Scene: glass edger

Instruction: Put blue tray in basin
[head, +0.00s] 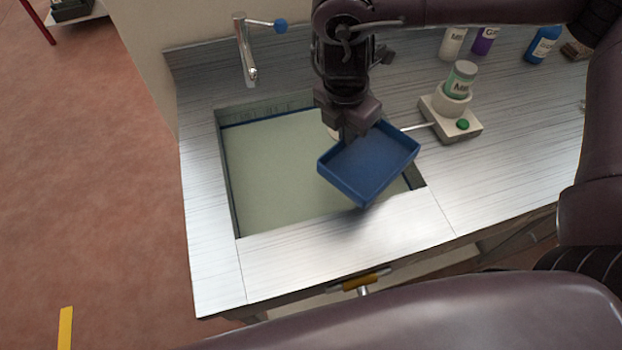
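The blue tray (371,165) is a shallow rectangular tray, tilted, held over the right part of the basin (231,190). My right gripper (352,135) comes down from above and is shut on the tray's back left rim; its fingertips are partly hidden. The basin is a rectangular opening in the metal counter with a pale greenish surface inside. The tray covers the basin's right side in this view, and I cannot tell how high above it the tray is. My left gripper is not in view.
A faucet (245,50) with a blue-knobbed lever stands behind the basin. A white device (451,122) with a green button and a jar (461,79) stands to the right. Several bottles, one blue (542,45), stand at the back right. The counter's front strip (340,240) is clear.

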